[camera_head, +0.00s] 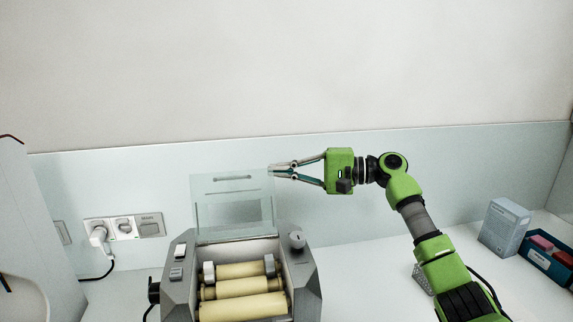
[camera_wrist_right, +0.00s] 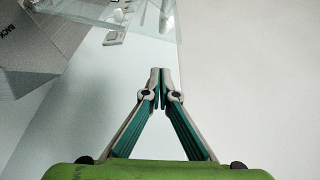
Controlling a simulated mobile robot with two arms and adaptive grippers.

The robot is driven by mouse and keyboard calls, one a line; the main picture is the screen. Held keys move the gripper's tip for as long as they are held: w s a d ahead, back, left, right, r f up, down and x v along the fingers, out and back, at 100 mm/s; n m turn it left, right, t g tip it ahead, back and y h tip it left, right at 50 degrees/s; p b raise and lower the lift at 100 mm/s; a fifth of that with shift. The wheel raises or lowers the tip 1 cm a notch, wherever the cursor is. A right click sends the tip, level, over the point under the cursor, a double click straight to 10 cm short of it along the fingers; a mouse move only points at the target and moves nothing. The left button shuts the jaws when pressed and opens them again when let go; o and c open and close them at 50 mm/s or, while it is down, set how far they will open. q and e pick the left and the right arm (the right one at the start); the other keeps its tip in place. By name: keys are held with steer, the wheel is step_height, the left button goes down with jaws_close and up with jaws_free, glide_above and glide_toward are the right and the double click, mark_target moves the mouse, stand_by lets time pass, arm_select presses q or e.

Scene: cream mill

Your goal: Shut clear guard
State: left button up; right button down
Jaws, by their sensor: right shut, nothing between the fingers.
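The clear guard (camera_head: 235,208) stands raised, nearly upright, at the back of the grey mill (camera_head: 306,276). The mill's opening and its cream rollers (camera_head: 240,288) are uncovered. My right gripper (camera_head: 272,170) is shut and empty, its fingertips at the guard's upper right corner in the head view. In the right wrist view the closed fingertips (camera_wrist_right: 159,72) show in the middle, and the guard (camera_wrist_right: 120,12) shows above and to the left of them. I cannot tell whether the fingertips touch the guard. My left gripper is not in view.
A wall socket panel (camera_head: 124,227) with a plugged-in cable is at the left on the backsplash. A light blue box (camera_head: 503,226) and a dark blue tray (camera_head: 544,262) with coloured items stand at the right. The white counter (camera_head: 365,265) is clear between mill and arm.

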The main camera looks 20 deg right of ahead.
mark_target(256, 175)
steer(key=a+p, duration=0.2)
steer(key=a, duration=0.1)
steer(key=a+p, duration=0.2)
steer(key=shift+w+a+r, duration=0.1)
steer(key=shift+w+a, duration=0.15)
steer(key=shift+w, duration=0.05)
steer(key=shift+s, duration=0.55)
steer(key=shift+a, duration=0.1)
steer(key=shift+w, duration=0.1)
steer(key=shift+a, duration=0.1)
